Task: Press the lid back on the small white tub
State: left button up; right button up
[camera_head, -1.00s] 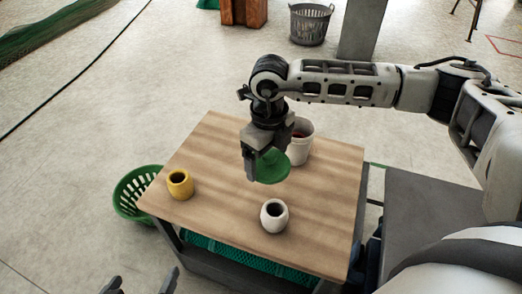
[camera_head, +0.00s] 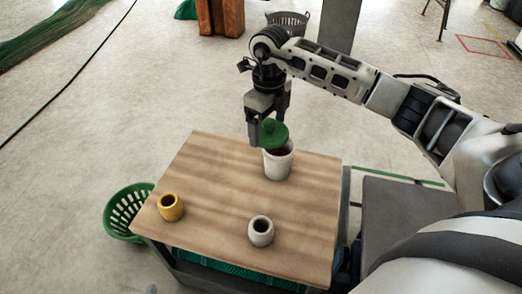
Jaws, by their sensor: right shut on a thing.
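The small white tub (camera_head: 278,166) stands upright and uncovered at the back of the wooden table, with something dark inside. My right gripper (camera_head: 267,138) is shut on the round green lid (camera_head: 274,133) and holds it above the back part of the tub's mouth. The lid covers part of the opening from this view, and I cannot tell whether it touches the rim. Of my left gripper, only what looks like a small tip (camera_head: 151,289) shows at the bottom edge; its jaws cannot be made out.
The wooden table (camera_head: 215,195) also bears a yellow pot (camera_head: 171,208) at the left and a white round jar (camera_head: 261,232) near the front. A green basket (camera_head: 125,213) stands on the floor left of the table. The table's middle is clear.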

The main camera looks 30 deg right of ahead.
aim_at(279, 122)
jog(key=d, duration=0.1)
jog(key=w+d, duration=0.1)
jog(key=d, duration=0.1)
jog(key=shift+w+d+r+p, duration=0.1)
jog(key=shift+d+r+p, duration=0.1)
jog(key=shift+p, duration=0.2)
jog(key=shift+d+f, duration=0.15)
jog(key=shift+d, duration=0.2)
jog(key=shift+d+f, duration=0.1)
jog(key=shift+f, duration=0.1)
notch_tip(279, 122, down, 4)
jog(key=b, duration=0.4)
jog(key=shift+f, duration=0.1)
jog(key=shift+w+f+b, duration=0.1)
jog(key=shift+f+b, duration=0.35)
jog(key=shift+f, duration=0.45)
pick_arm(q)
notch_tip(279, 122, down, 7)
jog(key=d+g, duration=0.1)
jog(key=shift+d+r+g, duration=0.15)
jog(key=shift+r+g, duration=0.05)
jog(key=shift+g, duration=0.1)
jog(key=shift+w+r, duration=0.1)
jog(key=shift+r, duration=0.25)
pick_arm(e)
jog(key=shift+f, duration=0.15)
pick_arm(q)
jog(key=shift+r+p, duration=0.1)
jog(key=shift+p, duration=0.2)
